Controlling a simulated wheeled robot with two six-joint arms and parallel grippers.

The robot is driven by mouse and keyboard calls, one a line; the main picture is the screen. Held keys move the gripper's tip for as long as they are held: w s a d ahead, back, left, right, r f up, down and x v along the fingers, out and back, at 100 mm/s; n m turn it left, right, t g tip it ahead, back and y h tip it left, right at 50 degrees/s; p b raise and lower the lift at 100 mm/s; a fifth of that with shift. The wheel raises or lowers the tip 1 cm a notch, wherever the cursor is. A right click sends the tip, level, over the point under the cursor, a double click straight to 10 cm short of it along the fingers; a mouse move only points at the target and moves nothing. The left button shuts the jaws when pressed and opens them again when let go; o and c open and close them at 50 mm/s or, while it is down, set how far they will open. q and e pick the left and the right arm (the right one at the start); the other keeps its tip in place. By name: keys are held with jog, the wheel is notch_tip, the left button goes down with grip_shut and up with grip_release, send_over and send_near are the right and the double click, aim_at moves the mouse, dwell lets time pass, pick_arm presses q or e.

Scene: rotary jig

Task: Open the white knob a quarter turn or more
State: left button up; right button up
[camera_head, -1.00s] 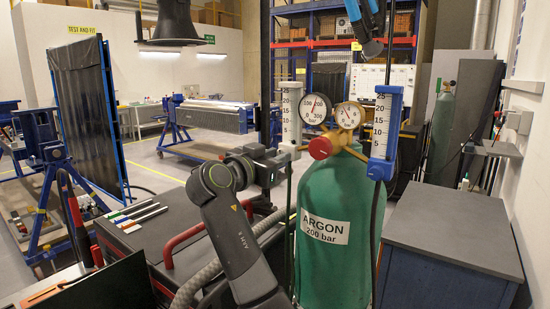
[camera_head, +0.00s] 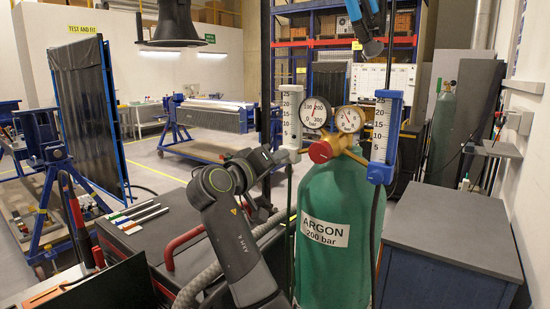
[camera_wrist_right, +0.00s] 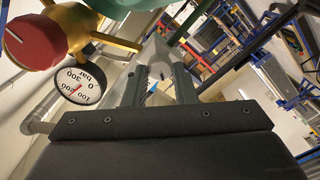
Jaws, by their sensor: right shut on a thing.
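The white knob (camera_head: 293,155) is at the foot of the left white flow tube, left of the red knob (camera_head: 320,152) on the brass regulator of the green argon cylinder (camera_head: 335,235). My right gripper (camera_head: 284,157) reaches it from the left and is shut on it. In the right wrist view, the two dark fingers (camera_wrist_right: 158,88) stand on either side of a pale piece, the white knob (camera_wrist_right: 158,68). The fingers hide much of the knob, so its turn angle cannot be read. My left gripper is not in view.
Two round gauges (camera_head: 348,119) sit just above the red knob, and a blue-framed flow tube (camera_head: 383,130) stands to the right. A dark-topped cabinet (camera_head: 455,235) is at the right.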

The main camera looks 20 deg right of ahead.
jog(key=shift+n+p, duration=3.85)
jog(key=shift+n, duration=2.65)
jog(key=shift+f, duration=0.1)
jog(key=o, duration=1)
jog(key=shift+a, duration=0.1)
